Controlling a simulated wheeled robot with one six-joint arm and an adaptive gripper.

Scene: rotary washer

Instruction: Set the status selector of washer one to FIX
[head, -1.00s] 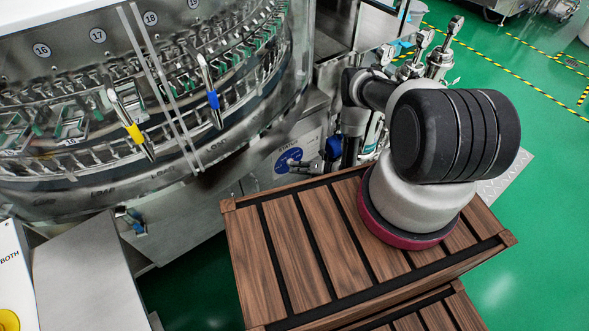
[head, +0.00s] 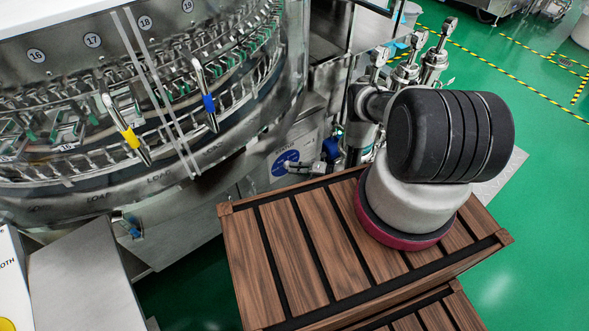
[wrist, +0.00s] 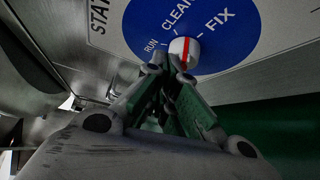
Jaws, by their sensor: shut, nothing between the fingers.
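The status selector of the washer shows in the wrist view as a blue disc (wrist: 245,40) lettered RUN, CLEAN and FIX. Its white knob (wrist: 184,51) carries a red stripe that runs roughly upright in the picture, near the gap between CLEAN and FIX; I cannot tell the exact setting. My gripper (wrist: 168,73) is shut and empty, its fingertips close below the knob; whether they touch it is unclear.
A brown slatted wooden platform (head: 285,245) stands below my arm. The round steel washer (head: 150,185) with yellow and blue handles fills the left. Metal fittings (head: 433,65) rise behind my arm. Green floor (head: 510,240) is open at the right.

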